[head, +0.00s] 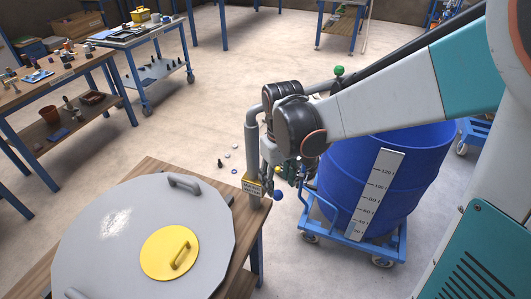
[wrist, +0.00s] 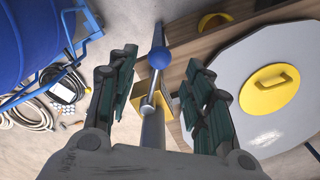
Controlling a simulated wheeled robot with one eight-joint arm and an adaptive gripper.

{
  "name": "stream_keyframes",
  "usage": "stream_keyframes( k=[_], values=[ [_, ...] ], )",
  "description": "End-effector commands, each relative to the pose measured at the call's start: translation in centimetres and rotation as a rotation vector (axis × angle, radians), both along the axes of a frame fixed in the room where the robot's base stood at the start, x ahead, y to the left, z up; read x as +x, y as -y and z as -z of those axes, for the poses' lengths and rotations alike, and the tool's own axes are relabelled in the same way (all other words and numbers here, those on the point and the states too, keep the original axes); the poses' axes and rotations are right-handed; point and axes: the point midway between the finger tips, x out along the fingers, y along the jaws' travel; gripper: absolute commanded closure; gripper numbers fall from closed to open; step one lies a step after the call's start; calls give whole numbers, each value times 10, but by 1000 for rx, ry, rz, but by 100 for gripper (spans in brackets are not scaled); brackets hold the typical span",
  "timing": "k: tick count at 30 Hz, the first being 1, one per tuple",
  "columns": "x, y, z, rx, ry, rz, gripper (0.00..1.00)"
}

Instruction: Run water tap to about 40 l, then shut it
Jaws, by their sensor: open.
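The grey water tap pipe (head: 252,135) rises from the bench edge beside a yellow label (head: 253,187) and bends right at the top. In the wrist view, a lever with a blue ball end (wrist: 160,57) stands between my gripper's (wrist: 158,62) spread fingers, with gaps on both sides. A blue ball also shows low by the pipe in the head view (head: 278,195). My gripper is open, pointing down beside the pipe, partly hidden by my wrist. The blue drum (head: 345,185) carries a white litre scale (head: 378,190); my arm hides much of its top, and no water level shows.
The drum stands on a blue wheeled trolley (head: 355,243). A large grey lid (head: 100,225) with a yellow cover (head: 170,252) lies on the wooden bench (head: 228,215) left of the tap. Coiled hoses (wrist: 30,113) lie on the floor.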

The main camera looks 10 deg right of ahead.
Motion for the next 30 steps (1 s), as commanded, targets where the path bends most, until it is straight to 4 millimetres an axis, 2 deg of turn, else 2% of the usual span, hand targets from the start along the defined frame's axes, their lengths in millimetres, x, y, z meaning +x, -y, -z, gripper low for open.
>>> stream_keyframes(
  k=[1,3,9,20,21,27,30],
  values=[
    [0,0,12,0,0,0,54],
    [1,0,23,0,0,0,54],
    [1,0,43,0,0,0,54],
    [1,0,47,0,0,1,54],
    [1,0,47,0,0,1,56],
    [1,0,47,0,0,0,100],
    [1,0,47,0,0,0,100]
  ],
)
